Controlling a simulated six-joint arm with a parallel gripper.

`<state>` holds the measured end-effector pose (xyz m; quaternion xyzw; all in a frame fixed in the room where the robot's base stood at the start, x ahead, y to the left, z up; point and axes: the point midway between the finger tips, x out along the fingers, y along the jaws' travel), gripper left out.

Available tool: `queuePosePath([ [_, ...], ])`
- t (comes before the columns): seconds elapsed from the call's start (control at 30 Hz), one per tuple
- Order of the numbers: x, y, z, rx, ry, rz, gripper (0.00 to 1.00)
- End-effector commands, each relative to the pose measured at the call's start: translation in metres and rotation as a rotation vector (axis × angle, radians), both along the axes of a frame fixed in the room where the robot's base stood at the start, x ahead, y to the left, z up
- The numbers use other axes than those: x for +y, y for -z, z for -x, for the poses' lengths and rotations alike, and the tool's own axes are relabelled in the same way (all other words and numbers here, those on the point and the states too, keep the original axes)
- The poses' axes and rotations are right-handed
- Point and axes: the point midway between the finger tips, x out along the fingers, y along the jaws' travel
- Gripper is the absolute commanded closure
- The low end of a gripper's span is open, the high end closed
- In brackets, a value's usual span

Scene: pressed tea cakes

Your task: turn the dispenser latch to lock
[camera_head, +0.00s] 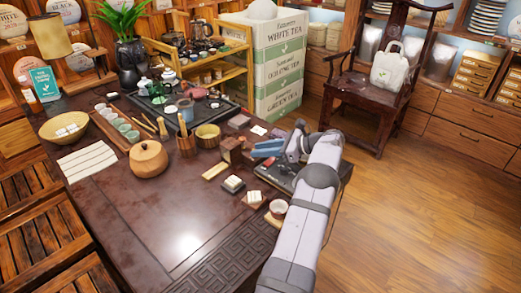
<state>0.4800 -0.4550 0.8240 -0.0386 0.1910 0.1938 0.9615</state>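No dispenser latch can be made out for sure. A dark brown wooden block-like piece (232,150) stands on the table left of my arm's end; I cannot tell whether it is the dispenser. My gripper (281,150) is over the right part of the table, near a blue item (267,148). The gripper is small and partly hidden by my own arm, so its fingers and any contact with the blue item cannot be told.
The front left of the table is clear.

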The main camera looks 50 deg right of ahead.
Motion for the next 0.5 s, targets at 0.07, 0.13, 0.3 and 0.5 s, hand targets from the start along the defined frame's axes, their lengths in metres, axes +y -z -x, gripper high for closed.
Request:
queuePosePath([
  [0.07, -0.003, -0.003, 0.006, -0.001, 0.001, 0.002, 0.74],
  [0.13, -0.007, -0.006, 0.014, -0.001, 0.004, 0.003, 0.74],
  [0.3, -0.016, -0.015, 0.034, -0.002, 0.003, 0.002, 0.74],
  [0.5, -0.023, -0.024, 0.052, -0.001, 0.002, 0.003, 0.74],
])
